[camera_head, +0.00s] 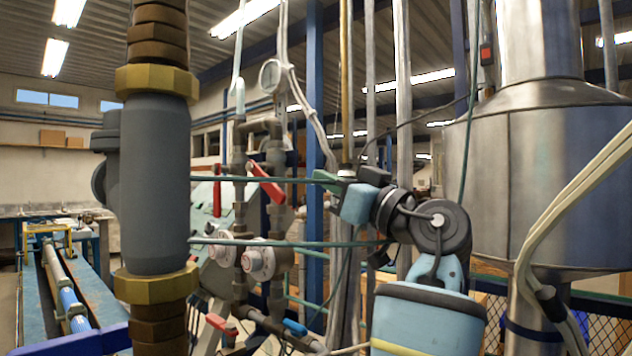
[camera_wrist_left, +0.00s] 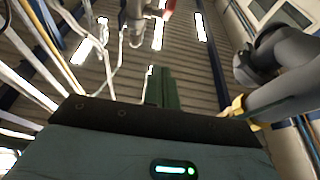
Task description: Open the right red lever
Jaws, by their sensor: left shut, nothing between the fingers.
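The right red lever (camera_head: 267,183) sits on a grey valve pipe in the head view and slants down to the right. A second red lever (camera_head: 217,195) to its left hangs about upright. My left gripper (camera_head: 318,178) is to the right of the right lever, its green fingers pointing left towards it. A small gap shows between fingertips and lever in the picture; the depth between them is unclear. In the left wrist view the green fingers (camera_wrist_left: 165,88) are together and empty. A red part (camera_wrist_left: 169,9) shows at that view's top edge, below a grey pipe fitting. My right gripper is out of sight.
A thick grey pipe with brass nuts (camera_head: 155,190) stands in front on the left. Round meters (camera_head: 259,263) sit below the levers, with a lower red handle (camera_head: 220,323) and a blue handle (camera_head: 295,327). A steel tank (camera_head: 540,180) fills the right. Thin vertical pipes stand behind my gripper.

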